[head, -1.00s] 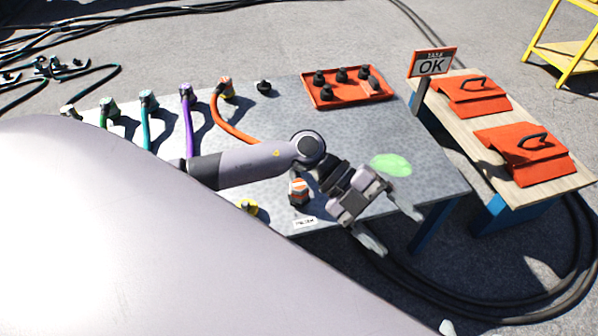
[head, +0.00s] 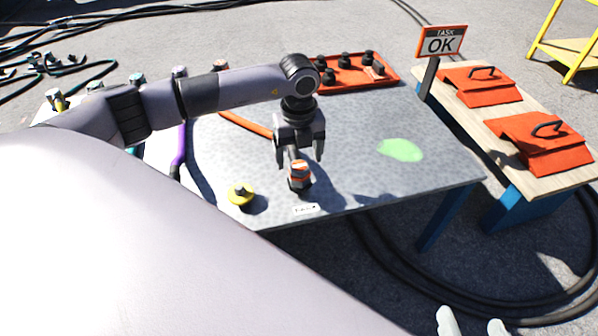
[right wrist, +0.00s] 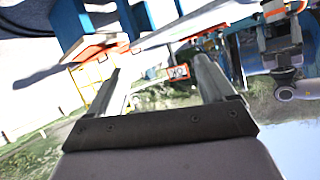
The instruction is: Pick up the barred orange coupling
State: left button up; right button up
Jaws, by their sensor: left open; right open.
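The orange coupling (head: 299,183) stands upright near the front edge of the grey table, with a pale band on its orange body and a dark base. My left gripper (head: 300,157) points down right over it, fingers open. The fingers appear to be on either side of its top; whether they touch it I cannot tell. My right gripper (head: 472,322) shows only as two pale fingertips at the bottom right, apart and empty, away from the table. Its open fingers also show in the right wrist view (right wrist: 160,75).
A yellow-based part (head: 240,194) stands left of the coupling, and a white label (head: 306,209) lies in front. An orange tray (head: 350,72) with several black parts sits at the back. A green patch (head: 400,149) marks clear tabletop on the right.

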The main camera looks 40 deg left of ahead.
aim_at(299, 164)
pick_arm(q)
notch_tip(299, 164, down, 3)
jog(key=shift+f+b, duration=0.2)
jog(key=shift+b, duration=0.3)
jog(key=shift+f, duration=0.35)
jog(key=c, duration=1.2)
jog(key=shift+o, duration=0.2)
jog(key=shift+r, duration=0.1)
pick_arm(e)
jog(key=shift+w+a+f+y, duration=0.2)
jog(key=shift+a+y, duration=0.2)
jog(key=shift+a, duration=0.2)
